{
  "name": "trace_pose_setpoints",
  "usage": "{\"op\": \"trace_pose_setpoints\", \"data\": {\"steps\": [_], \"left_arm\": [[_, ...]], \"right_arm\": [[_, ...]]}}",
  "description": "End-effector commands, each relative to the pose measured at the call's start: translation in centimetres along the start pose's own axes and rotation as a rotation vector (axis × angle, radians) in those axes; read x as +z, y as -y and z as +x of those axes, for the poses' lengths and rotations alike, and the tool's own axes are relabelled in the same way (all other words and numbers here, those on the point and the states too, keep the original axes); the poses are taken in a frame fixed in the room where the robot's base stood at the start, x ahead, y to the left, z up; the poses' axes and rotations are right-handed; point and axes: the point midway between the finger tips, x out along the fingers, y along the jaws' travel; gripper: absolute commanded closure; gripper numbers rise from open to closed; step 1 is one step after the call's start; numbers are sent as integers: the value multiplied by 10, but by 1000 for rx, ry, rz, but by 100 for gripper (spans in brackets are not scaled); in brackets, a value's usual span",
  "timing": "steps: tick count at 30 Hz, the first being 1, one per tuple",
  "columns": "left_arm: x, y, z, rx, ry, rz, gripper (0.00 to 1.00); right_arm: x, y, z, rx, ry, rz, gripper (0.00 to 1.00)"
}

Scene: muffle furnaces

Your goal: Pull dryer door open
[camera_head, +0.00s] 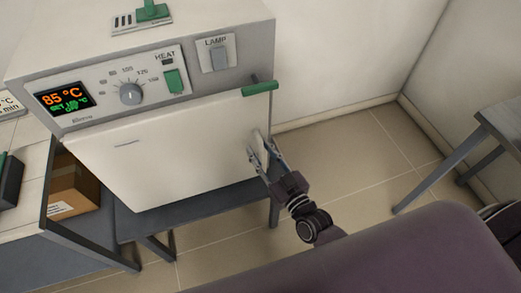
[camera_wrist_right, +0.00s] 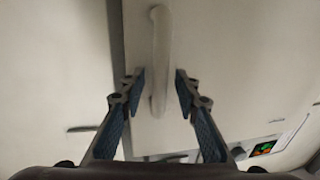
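The dryer (camera_head: 240,75) has a control panel showing an orange 85 °C reading. Its white door (camera_head: 165,155) looks shut beneath the panel. The pale door handle (camera_head: 259,149) is near the door's right edge. In the right wrist view, the upright handle (camera_wrist_right: 161,50) stands between the two fingers of my right gripper (camera_wrist_right: 160,82). The fingers are apart, with a small gap visible on each side of the handle. In the head view, my right gripper (camera_head: 262,157) is at the handle, its fingers partly covering it. My left gripper is not in view.
A grey table (camera_head: 500,125) stands at right by the wall. Tiled floor (camera_head: 345,150) between it and the dryer is clear.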

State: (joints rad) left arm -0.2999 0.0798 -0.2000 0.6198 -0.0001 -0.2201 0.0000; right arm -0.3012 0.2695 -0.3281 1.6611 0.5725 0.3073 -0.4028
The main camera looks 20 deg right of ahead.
Motion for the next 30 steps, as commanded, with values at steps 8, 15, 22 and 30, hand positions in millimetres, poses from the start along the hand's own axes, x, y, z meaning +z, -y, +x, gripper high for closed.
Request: {"op": "trace_pose_setpoints", "data": {"steps": [8,15,22,30], "left_arm": [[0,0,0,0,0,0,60],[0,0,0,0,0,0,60],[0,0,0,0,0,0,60],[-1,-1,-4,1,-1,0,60]], "right_arm": [[0,0,0,0,0,0,83],[0,0,0,0,0,-1,100],[0,0,0,0,0,-1,100],[0,5,-5,18,2,2,100]]}}
